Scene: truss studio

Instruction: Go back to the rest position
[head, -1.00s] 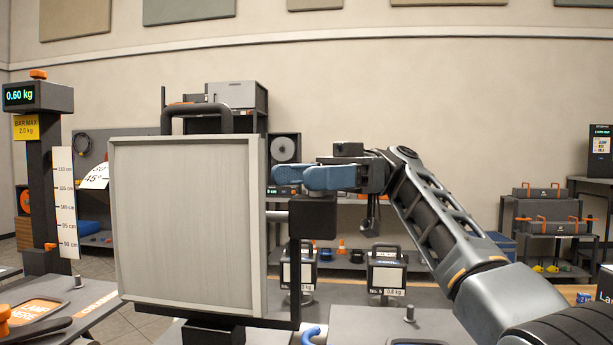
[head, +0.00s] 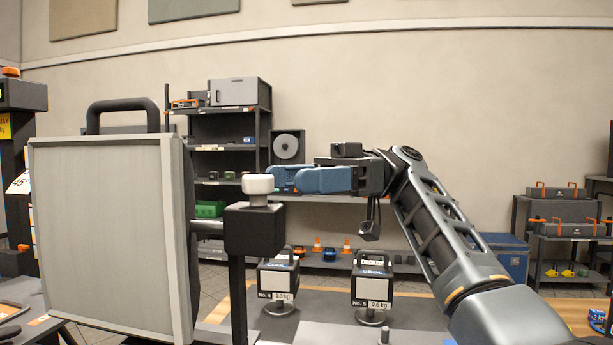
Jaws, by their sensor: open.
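My gripper (head: 290,180) has blue fingers and is stretched out to the left in the middle of the head view. It is open and I see nothing between its fingers. Just left of and below its fingertips is a white round knob (head: 257,185) on a black block (head: 254,229) on a stand. In the picture the knob lies close to the fingertips; I cannot tell whether they touch.
A large framed grey panel (head: 108,235) with a black handle stands at the left, beside the block. Shelves (head: 225,148) line the back wall.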

